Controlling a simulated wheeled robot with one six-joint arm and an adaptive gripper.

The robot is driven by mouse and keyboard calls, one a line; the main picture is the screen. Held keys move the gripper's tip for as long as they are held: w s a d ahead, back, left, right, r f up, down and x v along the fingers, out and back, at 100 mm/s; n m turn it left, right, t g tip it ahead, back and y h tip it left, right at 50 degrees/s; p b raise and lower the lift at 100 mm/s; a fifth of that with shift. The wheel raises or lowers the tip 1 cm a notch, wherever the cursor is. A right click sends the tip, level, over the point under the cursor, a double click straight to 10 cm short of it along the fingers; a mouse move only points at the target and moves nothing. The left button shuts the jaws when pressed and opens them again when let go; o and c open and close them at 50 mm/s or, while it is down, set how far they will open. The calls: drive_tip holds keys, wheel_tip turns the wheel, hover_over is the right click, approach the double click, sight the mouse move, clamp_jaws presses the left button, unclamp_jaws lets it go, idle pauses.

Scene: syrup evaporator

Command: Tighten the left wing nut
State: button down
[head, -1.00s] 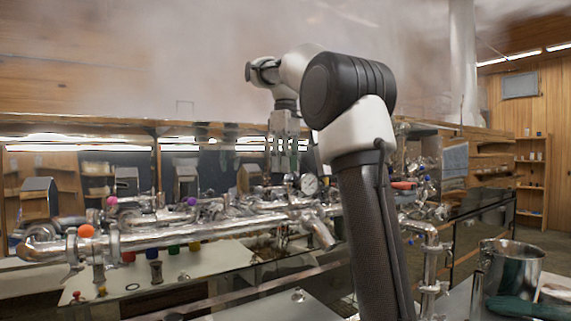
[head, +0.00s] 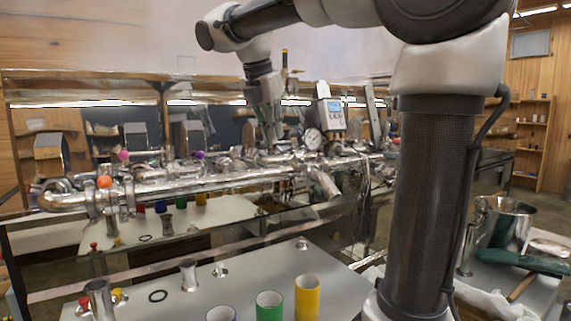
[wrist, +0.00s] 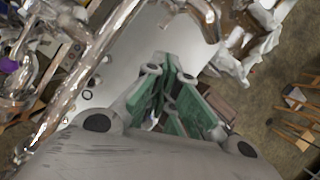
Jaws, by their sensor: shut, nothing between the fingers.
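The shiny pipe assembly (head: 200,184) runs across the middle of the head view, with clamped joints along it. An orange ball (head: 104,181) tops the fitting near its left end. Small clamp hardware hangs below that fitting (head: 112,215), but I cannot make out a wing nut for certain. My gripper (head: 270,146) points down over the middle of the pipes, well right of the orange ball. In the wrist view, my gripper (wrist: 168,76) shows green finger pads and is shut and empty. Whether its tips touch any pipe cannot be told.
A round gauge (head: 312,139) and a boxed display (head: 331,115) stand close right of my gripper. On the front counter are a green cup (head: 269,306) and a yellow cup (head: 307,298). A metal pot (head: 507,222) stands at right.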

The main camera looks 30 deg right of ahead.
sight(299, 168)
drive_tip(key=w+d+f+n, duration=0.1)
drive_tip(key=w+d+f, duration=0.3)
drive_tip(key=f, duration=0.5)
drive_tip(key=shift+d, duration=1.3)
drive_tip(key=shift+f, duration=0.1)
drive_tip(key=w+m, duration=0.1)
drive_tip(key=m+g, duration=0.1)
drive_tip(key=m, duration=0.1)
drive_tip(key=shift+w+d+m+h, duration=0.3)
drive_tip(key=shift+w+d, duration=0.1)
drive_tip(key=shift+s, duration=0.1)
